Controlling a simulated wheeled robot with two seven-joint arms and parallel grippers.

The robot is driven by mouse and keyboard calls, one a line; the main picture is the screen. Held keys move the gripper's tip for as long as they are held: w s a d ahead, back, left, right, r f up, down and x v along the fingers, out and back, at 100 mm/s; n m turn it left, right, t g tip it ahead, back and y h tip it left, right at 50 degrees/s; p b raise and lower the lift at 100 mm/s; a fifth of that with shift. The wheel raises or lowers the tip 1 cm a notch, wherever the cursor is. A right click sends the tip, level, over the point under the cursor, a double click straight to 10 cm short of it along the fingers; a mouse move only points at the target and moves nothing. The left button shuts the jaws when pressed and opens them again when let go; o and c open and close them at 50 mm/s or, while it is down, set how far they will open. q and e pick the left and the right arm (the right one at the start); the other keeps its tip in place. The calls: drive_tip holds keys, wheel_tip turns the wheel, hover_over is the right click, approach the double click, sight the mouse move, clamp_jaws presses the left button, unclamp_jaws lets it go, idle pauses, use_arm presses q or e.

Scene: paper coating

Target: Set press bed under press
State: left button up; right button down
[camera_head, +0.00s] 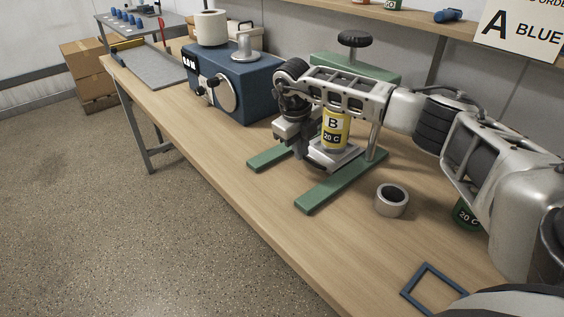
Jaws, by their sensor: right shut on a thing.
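The press (352,65) has a green frame with a black knob on top. Its two green feet (330,195) reach out over the wooden bench. A grey flat plate, the press bed (347,157), shows low between the posts above the feet. A yellow can marked B 20 C (337,130) appears to stand on it. My right arm reaches in from the right across the front of the press. My right gripper (312,158) is shut at the bed's left edge, and its fingers are partly hidden. My left gripper is out of view.
A blue machine (240,85) with a round dial stands left of the press. The bench's front left strip is clear.

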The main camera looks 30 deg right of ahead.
sight(313, 154)
drive_tip(key=shift+w+d+r, duration=0.1)
drive_tip(key=shift+w+d, duration=0.05)
drive_tip(key=shift+d, duration=0.8)
drive_tip(key=shift+w+d+r, duration=0.1)
drive_tip(key=shift+d, duration=0.85)
drive_tip(key=c, duration=1.5)
unclamp_jaws()
drive_tip(key=shift+d+f, duration=0.1)
use_arm(q)
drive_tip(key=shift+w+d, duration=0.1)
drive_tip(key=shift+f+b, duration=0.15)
drive_tip(key=shift+b, duration=0.55)
use_arm(e)
drive_tip(key=a+r, duration=0.1)
drive_tip(key=r, duration=0.4)
drive_tip(key=a+r, duration=0.1)
drive_tip(key=r, duration=0.4)
drive_tip(key=a+r, duration=0.1)
drive_tip(key=r, duration=0.4)
drive_tip(key=shift+s+r, duration=0.2)
drive_tip(key=shift+r, duration=0.15)
drive_tip(key=shift+f, duration=0.1)
